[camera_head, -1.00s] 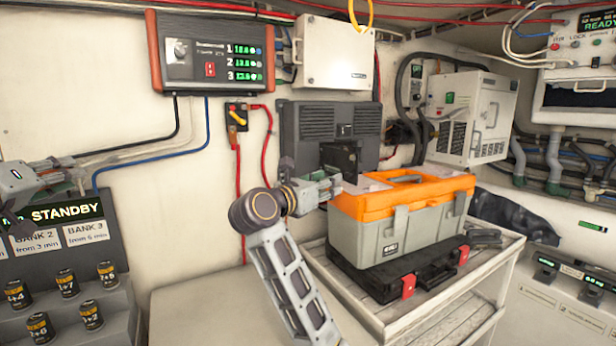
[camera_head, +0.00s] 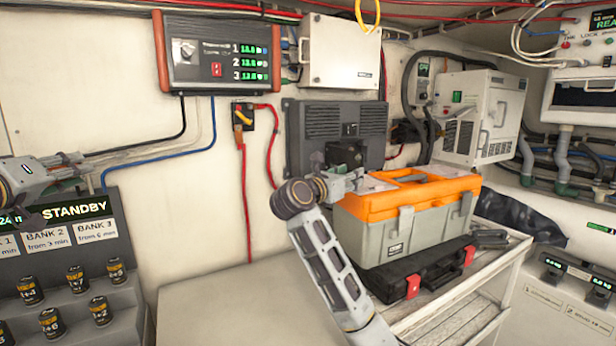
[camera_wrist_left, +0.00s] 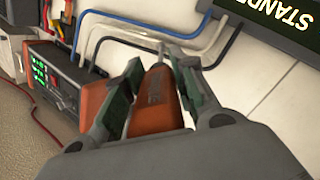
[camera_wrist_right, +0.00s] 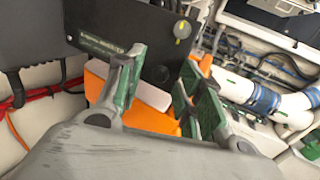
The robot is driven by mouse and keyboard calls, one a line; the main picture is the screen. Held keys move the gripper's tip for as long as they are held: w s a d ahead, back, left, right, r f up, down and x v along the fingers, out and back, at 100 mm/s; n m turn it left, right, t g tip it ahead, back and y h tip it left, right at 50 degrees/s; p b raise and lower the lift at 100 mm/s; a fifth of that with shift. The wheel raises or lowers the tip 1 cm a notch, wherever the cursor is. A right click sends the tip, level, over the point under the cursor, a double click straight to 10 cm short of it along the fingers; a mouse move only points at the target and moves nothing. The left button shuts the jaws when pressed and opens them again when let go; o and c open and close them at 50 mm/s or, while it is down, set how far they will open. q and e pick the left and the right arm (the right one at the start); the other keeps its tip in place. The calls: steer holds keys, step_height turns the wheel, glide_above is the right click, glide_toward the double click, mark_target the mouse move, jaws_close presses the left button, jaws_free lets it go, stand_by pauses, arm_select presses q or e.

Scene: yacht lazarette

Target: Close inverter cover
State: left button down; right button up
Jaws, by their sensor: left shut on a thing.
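The inverter (camera_head: 300,128) is a dark grey ribbed box on the wall behind the orange toolbox. Its cover is a small black panel (camera_head: 345,152) standing out from the lower middle of its front. In the right wrist view the black panel (camera_wrist_right: 120,40), with inverter lettering and a round yellow-marked knob, lies just beyond the fingers. My right gripper (camera_head: 350,180) is open in front of the panel; its fingers (camera_wrist_right: 165,65) are apart, and contact cannot be told. My left gripper (camera_head: 40,178), at the far left, is shut on an orange-red tool with a dark label (camera_wrist_left: 158,100).
The orange and grey toolbox (camera_head: 405,240) stands on a black case (camera_head: 415,275) on a white shelf, close below my right gripper. A charger with green digits (camera_head: 215,55) and cables hang on the wall. Batteries in a stepped rack (camera_head: 75,278) stand below my left gripper.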

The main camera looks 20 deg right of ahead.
steer(key=shift+d, duration=0.1)
jaws_close()
stand_by(0.3)
steer(key=shift+d+r+n+t+y+b, duration=0.15)
steer(key=shift+d+n+t+y, duration=0.3)
steer(key=shift+d, duration=0.3)
steer(key=shift+d+f+n+t+y+b, duration=0.15)
steer(key=shift+d+n+t, duration=0.1)
steer(key=shift+d+t, duration=0.4)
steer(key=shift+w+d+r, duration=0.1)
steer(key=shift+w+d, duration=0.05)
steer(key=shift+d, duration=1.1)
steer(key=shift+w+d, duration=0.15)
steer(key=shift+d, duration=1.05)
